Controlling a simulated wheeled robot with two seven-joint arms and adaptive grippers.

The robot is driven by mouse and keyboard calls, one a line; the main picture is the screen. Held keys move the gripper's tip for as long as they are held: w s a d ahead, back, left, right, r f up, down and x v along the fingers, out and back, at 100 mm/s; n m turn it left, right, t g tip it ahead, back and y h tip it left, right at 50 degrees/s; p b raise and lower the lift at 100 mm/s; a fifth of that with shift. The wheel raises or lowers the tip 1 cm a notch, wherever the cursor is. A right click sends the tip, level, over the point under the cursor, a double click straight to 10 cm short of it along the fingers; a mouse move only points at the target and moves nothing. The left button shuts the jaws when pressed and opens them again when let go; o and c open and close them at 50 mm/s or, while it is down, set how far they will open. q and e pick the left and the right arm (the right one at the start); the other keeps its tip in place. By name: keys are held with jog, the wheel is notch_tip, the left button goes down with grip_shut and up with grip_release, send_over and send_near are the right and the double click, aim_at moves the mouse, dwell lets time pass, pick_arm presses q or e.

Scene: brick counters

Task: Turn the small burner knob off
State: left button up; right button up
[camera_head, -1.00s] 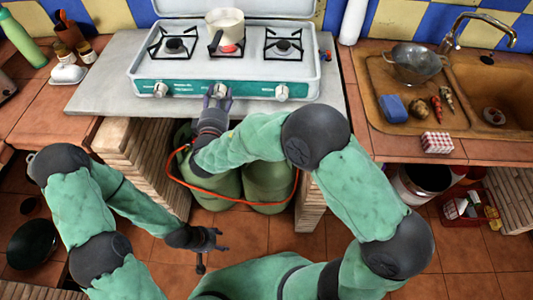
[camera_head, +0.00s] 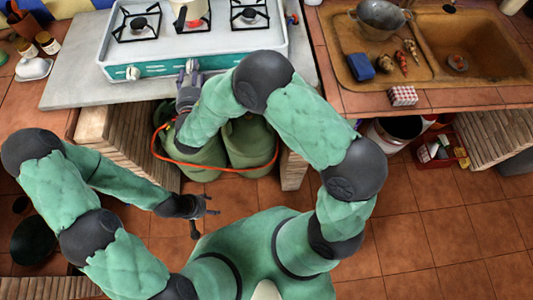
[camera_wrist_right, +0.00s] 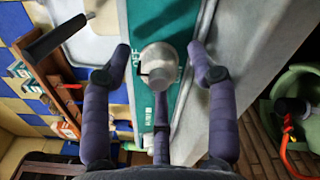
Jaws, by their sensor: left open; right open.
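The white stove (camera_head: 160,52) has a teal front panel (camera_head: 155,69) with round knobs. The left knob (camera_head: 132,72) is clear; the middle knob (camera_head: 192,65) is in front of my right gripper (camera_head: 187,73); my right arm hides the right one. In the right wrist view, a silver knob (camera_wrist_right: 158,65) lies between the spread purple fingers of that gripper (camera_wrist_right: 160,60), with gaps at both sides. Printed lettering, seemingly OFF, shows beside the knob. My left gripper (camera_head: 208,212) is open and empty, low above the floor.
A pot (camera_head: 188,10) stands on the middle burner, with a red glow beneath it. Green gas cylinders (camera_head: 250,145) with an orange hose stand under the counter. A sink counter (camera_head: 430,98) is at right. The tiled floor (camera_head: 430,230) at right is clear.

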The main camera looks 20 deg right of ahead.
jog(key=n+p, duration=0.2)
jog(key=p, duration=0.1)
jog(key=n+p, duration=0.5)
jog(key=p, duration=0.2)
jog(key=shift+a+r+n, duration=0.15)
jog(key=shift+r+n, duration=0.15)
jog(key=shift+n, duration=0.1)
jog(key=shift+s+a+n+p, duration=0.15)
jog(key=shift+s+n+p, duration=0.15)
jog(key=v, duration=1)
jog(key=s+d+f+m+g+h, duration=0.3)
jog(key=s+d+f+m+g, duration=0.15)
jog(key=d+f+g, duration=0.55)
jog(key=s+d+f+m+g+b, duration=0.1)
jog(key=s+d+f+m+g, duration=0.3)
jog(key=s+f, duration=0.6)
jog(key=s+d+g, duration=0.2)
jog(key=shift+d+y+b, duration=0.3)
jog(key=shift+d, duration=0.05)
jog(key=shift+s, duration=0.2)
